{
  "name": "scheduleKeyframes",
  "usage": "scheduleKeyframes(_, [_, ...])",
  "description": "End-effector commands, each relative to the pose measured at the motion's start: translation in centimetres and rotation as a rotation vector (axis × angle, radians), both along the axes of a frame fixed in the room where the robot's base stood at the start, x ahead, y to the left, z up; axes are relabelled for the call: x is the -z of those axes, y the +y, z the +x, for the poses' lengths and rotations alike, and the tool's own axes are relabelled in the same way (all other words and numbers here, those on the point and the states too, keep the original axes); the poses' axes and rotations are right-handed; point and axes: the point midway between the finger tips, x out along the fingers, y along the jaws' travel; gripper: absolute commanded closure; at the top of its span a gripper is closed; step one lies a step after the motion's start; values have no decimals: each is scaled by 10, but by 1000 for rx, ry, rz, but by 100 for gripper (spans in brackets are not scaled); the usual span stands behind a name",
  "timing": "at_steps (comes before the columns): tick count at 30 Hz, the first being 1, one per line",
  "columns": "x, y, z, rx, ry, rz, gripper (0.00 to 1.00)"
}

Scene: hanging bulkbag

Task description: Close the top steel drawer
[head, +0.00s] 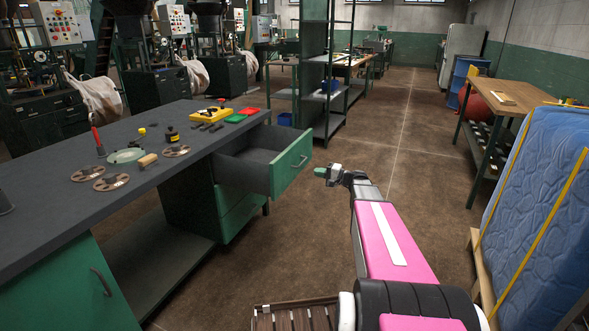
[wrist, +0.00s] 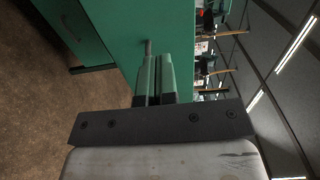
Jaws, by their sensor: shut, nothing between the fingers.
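The top steel drawer (head: 289,166) is pulled well out of the grey-topped workbench in the head view. Its green front has a bar handle (head: 299,161), and its tray (head: 246,166) looks empty. My gripper (head: 318,172) is just to the right of the drawer front, apart from it in the head view. In the wrist view my gripper (wrist: 156,58) has its fingers together and empty, pointing at a green panel (wrist: 120,28), which looks like the drawer front. A short rod, likely the handle, shows by the fingertips. Contact cannot be told.
The workbench (head: 60,195) carries discs, a yellow tray (head: 210,115), red and green trays and small tools. Lower drawers (head: 238,214) below are shut. A dark shelf rack (head: 325,75) stands behind. A blue mattress (head: 535,200) leans at right. The floor between is clear.

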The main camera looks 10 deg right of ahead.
Motion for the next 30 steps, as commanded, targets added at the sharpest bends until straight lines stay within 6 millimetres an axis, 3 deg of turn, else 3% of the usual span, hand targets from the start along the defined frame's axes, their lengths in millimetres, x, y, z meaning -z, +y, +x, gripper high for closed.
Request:
scheduleKeyframes(5, [-1,13,9,0,-2,5,100])
scheduleKeyframes(21, [0,95,59,-1,0,4,100])
scheduleKeyframes(30, [0,118,72,1,0,2,100])
